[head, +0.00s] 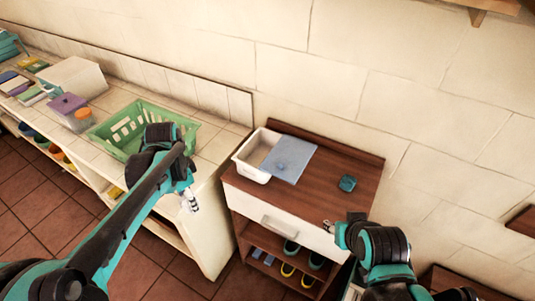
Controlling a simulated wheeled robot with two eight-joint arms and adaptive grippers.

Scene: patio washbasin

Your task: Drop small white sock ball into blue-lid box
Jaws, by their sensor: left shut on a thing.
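A white box (248,167) stands at the left end of the brown wooden cabinet top. Its blue lid (289,158) lies partly over its right side, leaving the left part of the box open. My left gripper (192,203) is in front of the counter's end, left of and lower in the picture than the box. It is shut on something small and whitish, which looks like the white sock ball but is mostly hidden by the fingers. My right gripper (328,227) is near the cabinet's front edge; its fingers are too small to read.
A small teal object (347,183) lies on the cabinet top (325,182), which is otherwise clear. A green basket (112,131) stands on the tiled counter to the left. Shoes (287,270) sit on the shelf below. A wall rises behind.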

